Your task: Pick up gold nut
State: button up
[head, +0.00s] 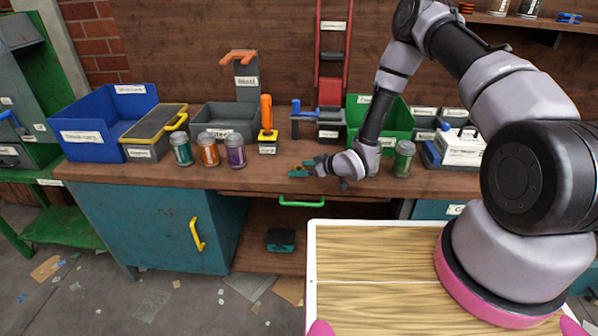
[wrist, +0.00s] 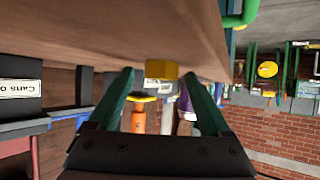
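The gold nut (wrist: 161,69) shows in the wrist view as a small yellow block on the wooden bench top, just beyond and between my fingertips. My gripper (wrist: 158,76) is open, with its teal fingers spread to either side of the nut and no visible contact. In the head view my gripper (head: 299,170) is low over the front part of the workbench, pointing left. I cannot make out the nut in the head view; it may be hidden by the fingers.
On the workbench (head: 270,180), teal, orange and purple jars (head: 209,150) and an orange-handled tool (head: 267,118) stand left of my gripper. A green jar (head: 403,158) stands to the right. Blue, grey and green bins (head: 82,138) line the back. Bench top around my gripper is clear.

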grip_shut()
jog(key=shift+r, duration=0.15)
